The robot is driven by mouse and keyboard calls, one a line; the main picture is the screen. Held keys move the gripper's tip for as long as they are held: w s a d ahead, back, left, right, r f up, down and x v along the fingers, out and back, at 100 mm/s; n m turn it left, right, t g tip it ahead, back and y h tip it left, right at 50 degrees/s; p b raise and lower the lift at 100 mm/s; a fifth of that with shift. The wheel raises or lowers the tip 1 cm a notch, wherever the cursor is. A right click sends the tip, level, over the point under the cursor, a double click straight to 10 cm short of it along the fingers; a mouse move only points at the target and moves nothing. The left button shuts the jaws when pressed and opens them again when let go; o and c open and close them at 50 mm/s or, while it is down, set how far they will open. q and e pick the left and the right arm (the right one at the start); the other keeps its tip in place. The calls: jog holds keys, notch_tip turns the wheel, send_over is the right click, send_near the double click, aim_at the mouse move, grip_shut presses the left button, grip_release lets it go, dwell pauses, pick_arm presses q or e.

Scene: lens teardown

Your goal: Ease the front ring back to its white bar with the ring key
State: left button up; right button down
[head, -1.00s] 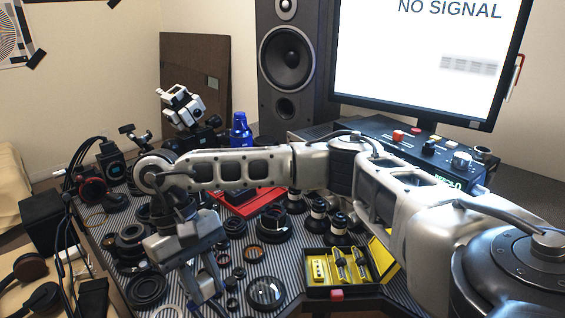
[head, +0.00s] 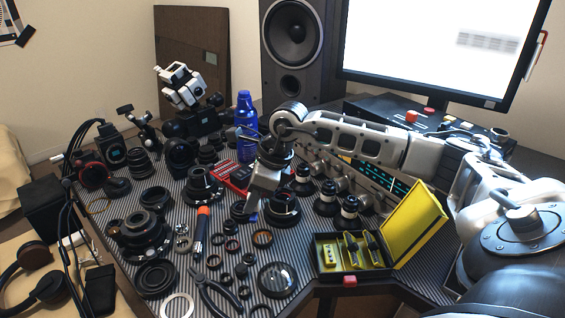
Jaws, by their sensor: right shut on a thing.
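My right gripper (head: 254,212) points down over the middle of the striped mat. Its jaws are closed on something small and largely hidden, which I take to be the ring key. A dark upright lens (head: 285,209) with a coloured ring stands just right of the jaws; I cannot tell whether they touch. Another dark lens body (head: 203,184) stands to the left of the gripper. I cannot make out a white bar on either, nor which one bears the front ring. My left gripper is out of view.
An open yellow-lined case (head: 350,252) sits at the mat's front right. Pliers (head: 214,291), an orange-tipped tool (head: 202,228) and several loose rings lie in front. A blue bottle (head: 246,128) and a red box (head: 238,176) stand behind. Small barrels (head: 326,196) crowd the right side.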

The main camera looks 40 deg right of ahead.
jog(key=d+m+h, duration=0.1)
jog(key=d+m, duration=0.2)
jog(key=m, duration=0.1)
jog(key=w+d+r+m+h, duration=0.1)
jog(key=d+m+h, duration=0.1)
jog(key=d+m, duration=0.1)
jog(key=w+d+r+m+t+h, duration=0.1)
jog(key=d+m, duration=0.2)
jog(key=m, duration=0.2)
jog(key=shift+d+r+h, duration=0.1)
jog(key=shift+r+h, duration=0.05)
jog(key=shift+h, duration=0.15)
jog(key=shift+d+r+m, duration=0.1)
jog(key=shift+d+m, duration=0.45)
jog(key=shift+m, duration=0.15)
jog(key=shift+f, duration=0.55)
jog(key=shift+f+b, duration=0.8)
jog(key=shift+f, duration=0.1)
jog(key=shift+r, duration=0.15)
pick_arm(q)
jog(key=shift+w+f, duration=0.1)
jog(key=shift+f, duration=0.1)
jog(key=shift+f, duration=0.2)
pick_arm(e)
jog(key=shift+w, duration=0.15)
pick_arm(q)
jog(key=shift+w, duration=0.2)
